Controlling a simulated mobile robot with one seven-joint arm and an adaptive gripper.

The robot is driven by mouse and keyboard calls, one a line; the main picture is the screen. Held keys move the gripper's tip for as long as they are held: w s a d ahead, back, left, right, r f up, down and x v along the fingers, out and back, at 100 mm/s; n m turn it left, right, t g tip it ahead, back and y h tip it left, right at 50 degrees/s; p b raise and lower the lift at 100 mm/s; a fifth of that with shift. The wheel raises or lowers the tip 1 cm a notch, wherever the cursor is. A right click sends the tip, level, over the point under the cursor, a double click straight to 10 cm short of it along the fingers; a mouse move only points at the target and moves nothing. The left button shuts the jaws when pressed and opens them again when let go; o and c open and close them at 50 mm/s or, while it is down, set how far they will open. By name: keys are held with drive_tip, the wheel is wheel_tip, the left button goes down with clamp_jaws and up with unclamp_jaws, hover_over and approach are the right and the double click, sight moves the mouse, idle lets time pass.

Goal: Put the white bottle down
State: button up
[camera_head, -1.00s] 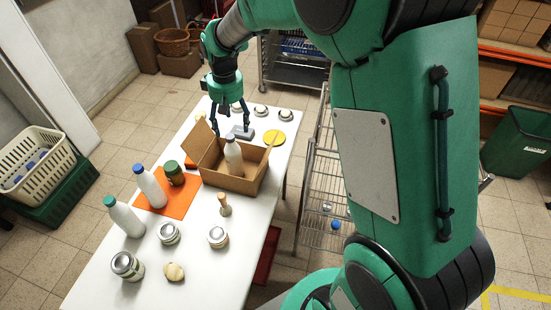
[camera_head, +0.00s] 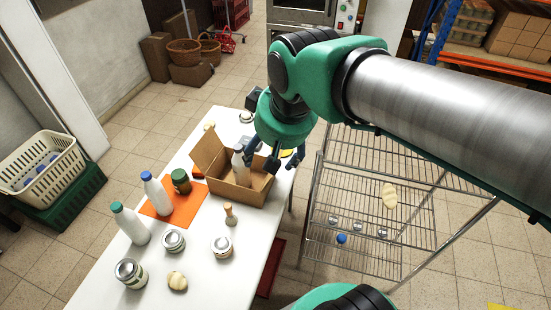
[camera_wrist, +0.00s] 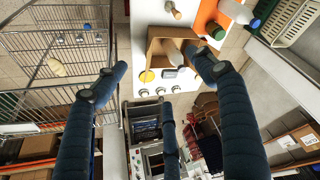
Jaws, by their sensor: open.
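A white bottle (camera_head: 238,166) stands in the open cardboard box (camera_head: 253,192) on the table, partly hidden by the box and close to my finger. Two more white bottles stand on the table to the left, one with a blue cap (camera_head: 155,192) on the orange mat (camera_head: 186,209) and one with a green cap (camera_head: 130,224) nearer the front. My gripper (camera_head: 273,160) is over the box's far right side, fingers spread, nothing visible between them. In the wrist view its fingers are wide apart and the box (camera_wrist: 158,47) shows beyond them.
Several lidded jars, including one (camera_head: 131,272) at the front, and a wooden-handled brush (camera_head: 230,214) stand on the white table (camera_head: 212,285). A wire rack (camera_head: 372,215) is right of the table.

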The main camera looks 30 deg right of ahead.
drive_tip(key=s+t, duration=0.1)
drive_tip(key=s, duration=0.6)
drive_tip(key=shift+f+m, duration=0.15)
drive_tip(key=shift+m, duration=0.15)
drive_tip(key=shift+a, duration=0.1)
drive_tip(key=o, duration=0.8)
drive_tip(key=shift+c, duration=0.2)
drive_tip(key=d+f+m+g+y+b, duration=0.1)
drive_tip(key=d+f+m+g+y, duration=0.25)
drive_tip(key=f, duration=0.95)
drive_tip(key=d+f+m+g+y, duration=0.3)
drive_tip(key=d+f+m+g, duration=0.15)
drive_tip(key=f, duration=0.75)
drive_tip(key=s+a+f+m+t+y+b, duration=0.1)
drive_tip(key=s+f+m+t+y, duration=0.1)
drive_tip(key=f+m+t, duration=0.5)
drive_tip(key=s+a+f+m+t+y+b, duration=0.1)
drive_tip(key=s+f+m+t+y, duration=0.2)
drive_tip(key=f+m, duration=0.8)
drive_tip(key=shift+s+a+f+t+y, duration=0.2)
drive_tip(key=shift+f+t+y, duration=0.75)
drive_tip(key=shift+f+t, duration=1.45)
